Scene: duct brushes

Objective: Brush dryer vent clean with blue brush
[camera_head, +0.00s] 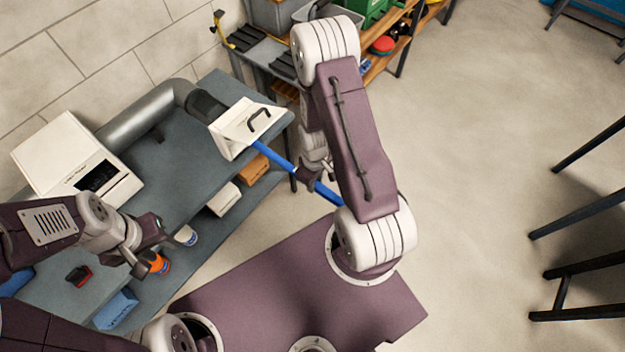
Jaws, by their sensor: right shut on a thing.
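The blue brush (274,157) shows as a long blue rod. Its upper-left end meets the opening of the white dryer vent hood (232,140), which has a dark handle on top; the brush head is not visible, and I cannot tell how deep the rod reaches. My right gripper (310,181) is shut on the rod, partly hidden by my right arm. A grey duct (145,115) joins the hood to a white box (60,150) with a dark panel. My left gripper (157,256) is open and empty above the bench's front edge.
The grey bench (190,165) runs along a block wall. Its lower shelf holds a white box (223,199), an orange-lidded can (156,263) and a blue box (116,309). A small red-black item (78,275) lies at left.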

